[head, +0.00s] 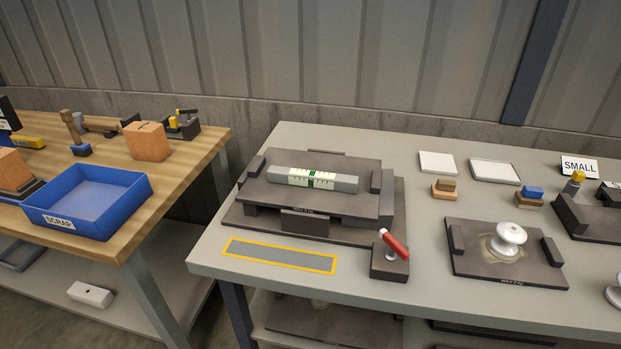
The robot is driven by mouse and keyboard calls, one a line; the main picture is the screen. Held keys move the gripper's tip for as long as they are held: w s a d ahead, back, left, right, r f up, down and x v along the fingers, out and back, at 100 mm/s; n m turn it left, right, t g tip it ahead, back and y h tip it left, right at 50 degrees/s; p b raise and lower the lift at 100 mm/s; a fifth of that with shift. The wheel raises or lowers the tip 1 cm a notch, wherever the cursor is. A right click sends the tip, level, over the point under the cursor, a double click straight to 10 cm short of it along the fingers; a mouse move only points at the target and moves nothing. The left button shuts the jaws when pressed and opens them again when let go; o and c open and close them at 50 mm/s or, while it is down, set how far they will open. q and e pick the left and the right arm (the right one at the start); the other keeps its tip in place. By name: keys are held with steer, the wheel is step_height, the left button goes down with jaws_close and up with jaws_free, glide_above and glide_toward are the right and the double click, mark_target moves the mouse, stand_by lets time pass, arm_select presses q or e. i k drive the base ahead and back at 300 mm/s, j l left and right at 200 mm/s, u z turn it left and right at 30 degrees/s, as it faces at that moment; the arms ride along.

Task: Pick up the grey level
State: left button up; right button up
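The grey level (342,183) is a long bar with a white scale and a green mark at its middle. It lies flat, left to right, on top of a dark stepped fixture (258,221) on the grey table. Dark blocks stand near both of its ends. Neither of my grippers shows in the head view.
A red-handled lever (394,244) stands at the fixture's front right. A yellow-outlined strip (280,256) on the grey table (215,262) is empty. A dark plate (470,266) with a white insulator (508,238) is to the right. A blue SCRAP bin (88,222) sits on the wooden bench (196,150).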

mark_target(323, 180)
steer(key=z, duration=0.4)
steer(key=j+z, duration=0.1)
steer(key=z, duration=0.75)
steer(key=j+z, duration=0.1)
steer(key=z, duration=0.7)
steer(key=k+j, duration=0.35)
steer(key=j, duration=0.15)
steer(key=k+j, duration=0.35)
steer(key=j, duration=0.15)
